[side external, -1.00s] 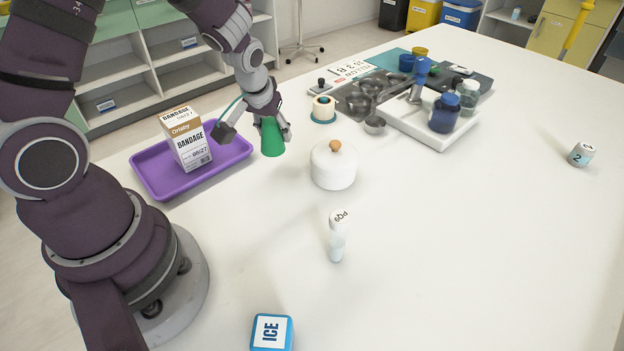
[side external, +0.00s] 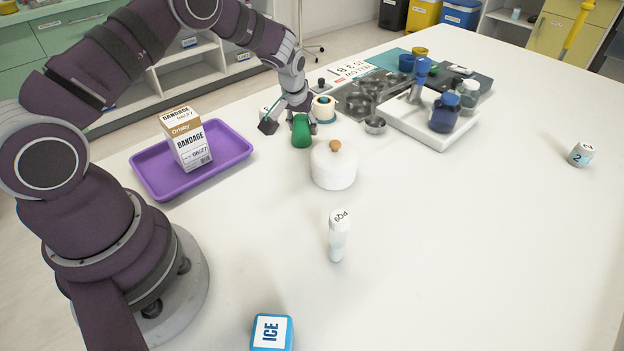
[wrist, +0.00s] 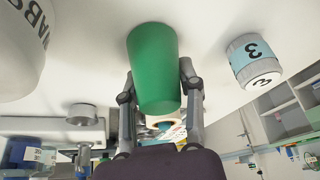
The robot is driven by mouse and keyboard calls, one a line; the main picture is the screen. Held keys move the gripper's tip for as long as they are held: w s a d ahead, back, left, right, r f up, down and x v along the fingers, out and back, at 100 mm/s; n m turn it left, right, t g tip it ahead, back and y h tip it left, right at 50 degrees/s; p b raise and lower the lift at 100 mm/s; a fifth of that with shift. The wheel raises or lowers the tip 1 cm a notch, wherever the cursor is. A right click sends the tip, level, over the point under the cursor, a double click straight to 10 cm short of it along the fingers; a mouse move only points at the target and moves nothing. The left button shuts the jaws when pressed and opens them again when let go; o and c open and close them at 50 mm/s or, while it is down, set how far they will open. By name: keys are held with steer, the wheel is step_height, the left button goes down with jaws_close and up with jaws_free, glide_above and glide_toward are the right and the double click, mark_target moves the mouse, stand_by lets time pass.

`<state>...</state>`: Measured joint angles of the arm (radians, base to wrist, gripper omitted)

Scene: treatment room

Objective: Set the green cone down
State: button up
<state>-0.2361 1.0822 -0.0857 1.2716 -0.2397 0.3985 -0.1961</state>
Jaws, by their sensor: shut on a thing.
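The green cone (side external: 301,131) is held in my gripper (side external: 290,121), just behind and left of the white lidded pot (side external: 333,165). In the wrist view the cone (wrist: 153,65) sits between the two fingers of my gripper (wrist: 158,92), one along each side, shut on it. In the side view it is low over the white table, apart from the pot in the picture. I cannot tell whether its lower end touches the table.
A white jar marked 3 (wrist: 255,62) stands close by. A tape roll (side external: 323,108) is just behind the cone. A purple tray (side external: 232,150) with a bandage box (side external: 186,140) lies left.

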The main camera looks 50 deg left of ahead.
steer(key=o, duration=0.8)
steer(key=shift+f, duration=0.1)
steer(key=shift+r, duration=0.45)
steer(key=s+d+r+m, duration=0.1)
steer(key=s+d+r, duration=0.25)
steer(key=r, duration=0.45)
steer(key=s+d+r+m, duration=0.1)
steer(key=s+d+r, duration=0.1)
steer(key=s+r, duration=0.5)
steer(key=s+d+r+m+h, duration=0.1)
steer(key=s+d, duration=0.1)
steer(key=s, duration=0.1)
steer(key=s+d+r+m+t, duration=0.1)
steer(key=s, duration=0.3)
steer(key=s+d+r+m+h, duration=0.1)
steer(key=s+d+r+m, duration=0.1)
steer(key=s, duration=0.2)
steer(key=shift+d+t+h, duration=0.3)
steer(key=shift+t, duration=0.1)
